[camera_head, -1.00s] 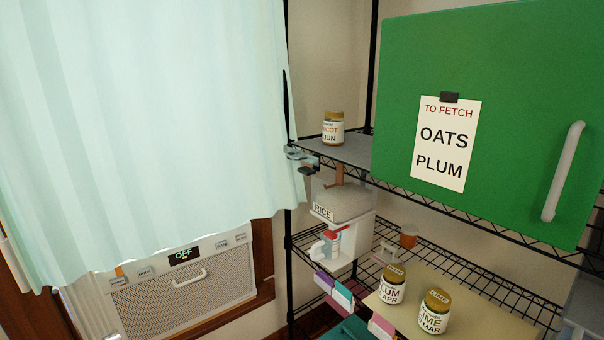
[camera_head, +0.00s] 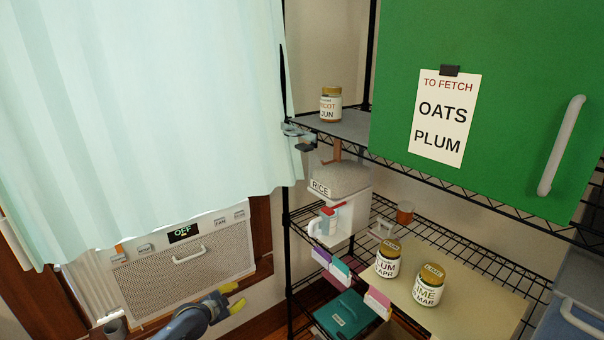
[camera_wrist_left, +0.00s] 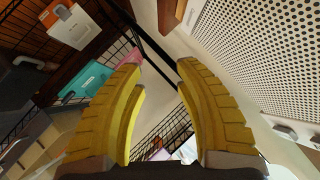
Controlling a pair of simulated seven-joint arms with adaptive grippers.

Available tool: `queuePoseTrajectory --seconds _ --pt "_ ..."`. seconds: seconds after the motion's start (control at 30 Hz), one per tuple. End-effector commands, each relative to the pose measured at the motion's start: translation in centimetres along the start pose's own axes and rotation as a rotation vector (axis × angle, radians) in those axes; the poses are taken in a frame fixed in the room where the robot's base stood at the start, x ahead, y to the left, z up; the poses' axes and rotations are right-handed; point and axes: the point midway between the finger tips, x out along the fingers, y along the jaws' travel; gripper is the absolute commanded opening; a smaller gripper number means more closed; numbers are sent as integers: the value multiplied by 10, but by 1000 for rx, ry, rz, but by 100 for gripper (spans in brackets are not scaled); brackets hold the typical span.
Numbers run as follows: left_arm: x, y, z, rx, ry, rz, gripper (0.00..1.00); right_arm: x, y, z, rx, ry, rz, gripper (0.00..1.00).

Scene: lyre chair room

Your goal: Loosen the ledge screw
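I cannot make out the ledge screw for certain in either view. A small grey metal fitting with a dark knob (camera_head: 298,137) sits at the left end of the upper shelf, beside the curtain's edge. My left gripper (camera_head: 237,293) comes in at the bottom of the head view, in front of the air conditioner's lower right corner and well below that fitting. Its yellow fingers (camera_wrist_left: 160,105) are spread apart with nothing between them in the left wrist view. My right gripper is in neither view.
A pale curtain (camera_head: 140,110) hangs over the window above the air conditioner (camera_head: 185,268). A green cabinet door (camera_head: 520,80) fills the upper right.

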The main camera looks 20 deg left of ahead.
Motion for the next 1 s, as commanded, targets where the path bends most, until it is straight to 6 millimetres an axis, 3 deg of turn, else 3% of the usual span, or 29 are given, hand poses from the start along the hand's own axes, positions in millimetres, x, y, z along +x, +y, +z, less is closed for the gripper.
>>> queuePoseTrajectory --seconds 0.03,0.2,0.3,0.4,0.53,0.7,0.83,1.0 --pt "-5 -43 -36 55 59 -30 33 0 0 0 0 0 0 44" --pt "-45 -149 -154 247 247 -106 33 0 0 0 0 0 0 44" --pt "-84 -196 -224 378 355 -148 33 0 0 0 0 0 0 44" --pt "-129 -229 -285 508 453 -184 33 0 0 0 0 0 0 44" --pt "-187 -250 -348 665 558 -218 33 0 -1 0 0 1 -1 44" --pt "-242 -256 -394 810 643 -245 33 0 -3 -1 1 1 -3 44" --pt "-261 -255 -410 861 674 -252 33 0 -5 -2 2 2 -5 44" --pt "-260 -254 -418 874 684 -256 33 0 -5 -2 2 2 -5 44"
